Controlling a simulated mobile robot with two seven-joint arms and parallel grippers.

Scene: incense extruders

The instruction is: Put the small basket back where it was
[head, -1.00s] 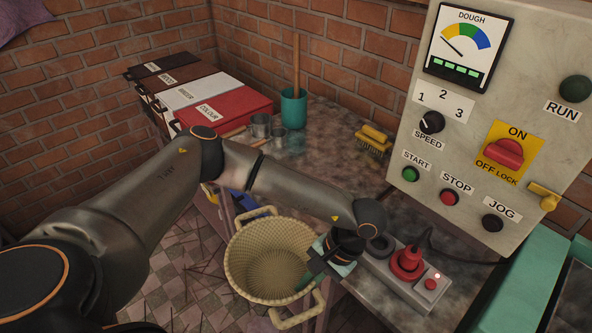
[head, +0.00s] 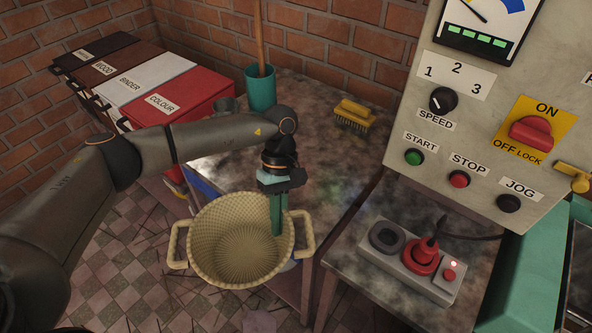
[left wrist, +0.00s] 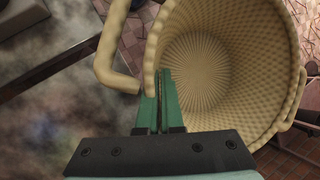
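The small basket (head: 240,245) is a cream woven bowl shape with two loop handles. It is at the left of the table edge, over the tiled floor, with its open mouth facing up toward the head camera. My left gripper (head: 278,222) has green fingers pointing down at the basket's right rim, close to one handle. In the left wrist view the fingers (left wrist: 159,105) are close together with the basket wall (left wrist: 195,45) between them, and the basket fills the upper right. The basket's underside is hidden. My right gripper is not in view.
The table (head: 320,150) has clear space behind the gripper. A teal pot (head: 260,90) and a yellow brush (head: 354,115) stand on it. A grey socket box (head: 412,262) is at front right, below the control panel (head: 480,120). Labelled boxes (head: 165,105) stand at left.

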